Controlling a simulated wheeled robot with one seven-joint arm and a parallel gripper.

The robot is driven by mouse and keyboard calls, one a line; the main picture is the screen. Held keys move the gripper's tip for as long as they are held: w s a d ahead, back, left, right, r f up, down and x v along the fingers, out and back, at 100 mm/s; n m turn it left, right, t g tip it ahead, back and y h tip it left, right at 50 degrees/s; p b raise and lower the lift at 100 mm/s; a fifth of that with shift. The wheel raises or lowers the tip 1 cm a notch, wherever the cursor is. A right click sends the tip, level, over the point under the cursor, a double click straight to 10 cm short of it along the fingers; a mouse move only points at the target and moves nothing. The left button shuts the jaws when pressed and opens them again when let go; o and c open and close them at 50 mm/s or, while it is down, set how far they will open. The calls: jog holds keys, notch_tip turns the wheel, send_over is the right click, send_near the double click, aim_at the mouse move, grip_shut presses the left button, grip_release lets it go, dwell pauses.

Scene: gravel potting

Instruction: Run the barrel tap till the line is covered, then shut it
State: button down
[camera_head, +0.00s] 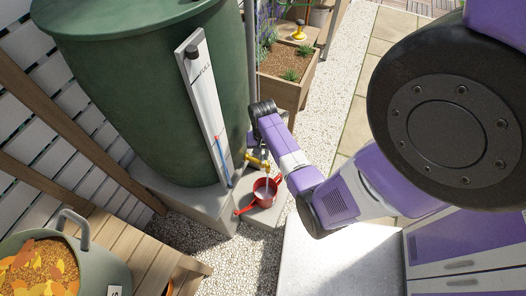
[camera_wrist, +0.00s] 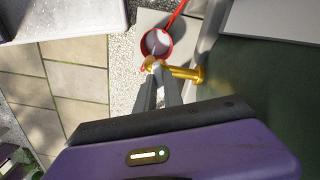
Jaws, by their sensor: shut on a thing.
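The large green barrel (camera_head: 140,90) stands on a pale block, with a brass tap (camera_head: 257,161) low on its right side. The tap also shows in the wrist view (camera_wrist: 186,73). A red saucepan (camera_head: 264,193) sits on a low slab under the tap; in the wrist view the pan (camera_wrist: 168,34) has a pale greyish inside. A thin pale streak below the spout looks like running water. I cannot make out a line inside the pan. My gripper (camera_wrist: 154,72) is shut on the tap's handle, which the fingers mostly hide.
A white gauge board (camera_head: 205,100) with a blue tube and red marker leans against the barrel. A wooden planter (camera_head: 285,88) stands behind. A bucket of orange leaves (camera_head: 92,270) is at front left. Gravel (camera_head: 335,75) lies around, and a pale worktop (camera_head: 335,262) is in front.

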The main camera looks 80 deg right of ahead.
aim_at(263, 156)
jog(key=n+p, duration=0.1)
jog(key=n, duration=0.2)
jog(key=shift+r+n+p, duration=0.15)
jog(key=shift+n+p, duration=0.15)
jog(key=shift+p, duration=0.05)
jog(key=shift+n+p, duration=0.5)
jog(key=shift+n, duration=1.2)
jog(key=c, duration=1.5)
grip_release()
jog(key=shift+o, duration=0.2)
jog(key=shift+r+p, duration=0.35)
jog(key=shift+r, duration=3.45)
